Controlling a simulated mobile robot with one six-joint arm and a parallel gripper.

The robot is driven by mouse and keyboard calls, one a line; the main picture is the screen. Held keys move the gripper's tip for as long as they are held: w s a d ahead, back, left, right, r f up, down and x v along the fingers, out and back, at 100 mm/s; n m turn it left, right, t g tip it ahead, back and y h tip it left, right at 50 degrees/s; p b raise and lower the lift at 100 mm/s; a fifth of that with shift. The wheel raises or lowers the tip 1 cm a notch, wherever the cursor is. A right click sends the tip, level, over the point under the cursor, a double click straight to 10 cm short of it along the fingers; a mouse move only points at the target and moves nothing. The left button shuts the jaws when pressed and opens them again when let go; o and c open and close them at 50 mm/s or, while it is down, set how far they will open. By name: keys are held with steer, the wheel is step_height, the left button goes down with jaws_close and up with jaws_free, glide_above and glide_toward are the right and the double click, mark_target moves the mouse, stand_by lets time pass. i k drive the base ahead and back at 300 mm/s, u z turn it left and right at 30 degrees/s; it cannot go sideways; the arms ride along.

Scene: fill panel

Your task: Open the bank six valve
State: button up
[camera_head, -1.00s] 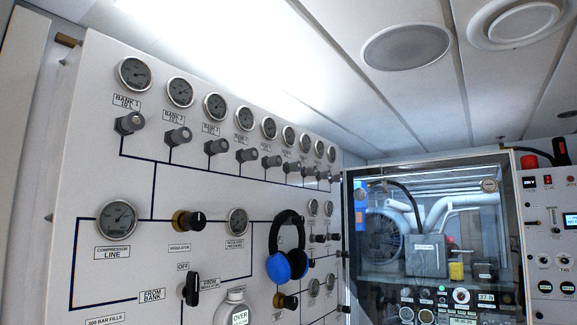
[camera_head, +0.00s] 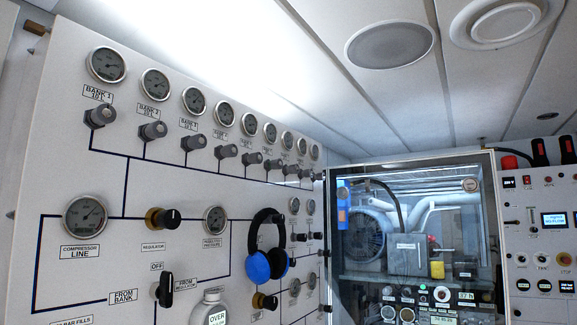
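A row of grey valve knobs runs along the upper part of the white fill panel (camera_head: 110,180), each below a round gauge. The left ones carry the labels bank 1, bank 2 and bank 3; the labels further right are too small to read. Counting from the left, the bank six valve (camera_head: 273,165) is a small grey knob below its gauge (camera_head: 270,132). Whether it is open or shut cannot be told. My gripper is not in view.
Blue and black headphones (camera_head: 268,262) hang on the panel below the valve row. A glass-fronted compressor cabinet (camera_head: 487,235) stands to the right, beside a control panel (camera_head: 540,240). Nothing blocks the sixth knob.

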mark_target(276, 163)
steer(key=i, duration=0.85)
steer(key=u, duration=0.05)
